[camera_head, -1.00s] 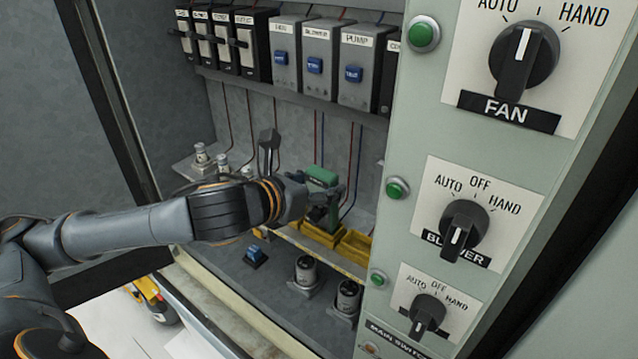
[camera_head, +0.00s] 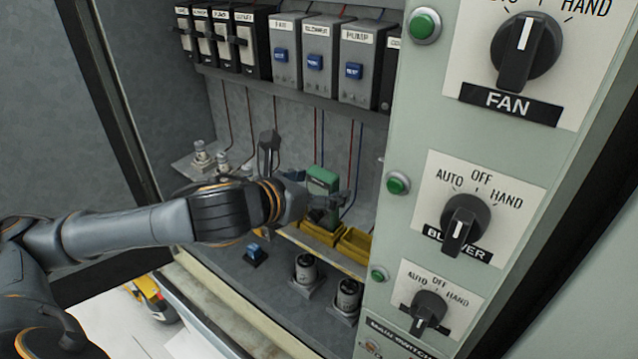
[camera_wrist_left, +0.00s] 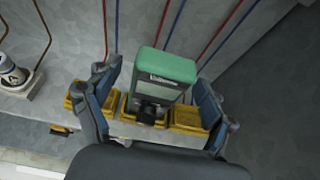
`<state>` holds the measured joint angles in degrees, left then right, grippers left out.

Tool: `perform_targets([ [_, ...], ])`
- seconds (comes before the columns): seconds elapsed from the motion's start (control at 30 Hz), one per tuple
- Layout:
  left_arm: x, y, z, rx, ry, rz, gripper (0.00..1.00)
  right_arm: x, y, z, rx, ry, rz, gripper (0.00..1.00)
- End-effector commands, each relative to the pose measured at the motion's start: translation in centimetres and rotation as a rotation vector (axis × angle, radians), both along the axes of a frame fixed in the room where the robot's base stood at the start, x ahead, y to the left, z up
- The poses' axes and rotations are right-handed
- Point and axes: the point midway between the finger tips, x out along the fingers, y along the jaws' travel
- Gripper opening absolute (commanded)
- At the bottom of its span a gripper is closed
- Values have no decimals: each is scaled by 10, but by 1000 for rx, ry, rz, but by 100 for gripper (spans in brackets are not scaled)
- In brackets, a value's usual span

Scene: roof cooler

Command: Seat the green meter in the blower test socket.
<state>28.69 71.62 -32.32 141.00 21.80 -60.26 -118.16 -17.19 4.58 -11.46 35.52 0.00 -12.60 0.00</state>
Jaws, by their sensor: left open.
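The green meter (camera_head: 323,180) stands upright at a row of yellow holders (camera_head: 357,243) inside the cabinet. In the left wrist view, the green meter (camera_wrist_left: 165,66) is at the middle yellow holder, with a dark part at its foot. My left gripper (camera_head: 326,197) is open at the meter. In the left wrist view its two fingers (camera_wrist_left: 157,88) stand one on each side of the meter, with visible gaps. I cannot tell which fitting is the blower test socket. My right gripper is not in view.
Relays labelled fan, blower and pump (camera_head: 315,58) hang above. The switch panel (camera_head: 410,150) stands close on the right. Round silver-and-black fittings (camera_head: 305,272) and a blue fitting (camera_head: 255,253) are on the cabinet floor below. More round fittings (camera_head: 202,157) stand left, behind my arm.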

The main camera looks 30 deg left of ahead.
Motion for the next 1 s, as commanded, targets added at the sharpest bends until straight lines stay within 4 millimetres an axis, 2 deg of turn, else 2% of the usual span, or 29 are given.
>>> perform_targets([
  [0.17, 1, 0, 9, 0, -3, 1, 82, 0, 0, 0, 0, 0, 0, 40],
  [0.53, 1, 0, 69, -1, -10, 0, 82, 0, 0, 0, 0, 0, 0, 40],
  [0.7, 1, 0, 89, 0, -6, 1, 82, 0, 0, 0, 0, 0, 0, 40],
  [1.0, 0, 0, 101, 1, -2, 0, 82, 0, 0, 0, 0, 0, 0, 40],
])
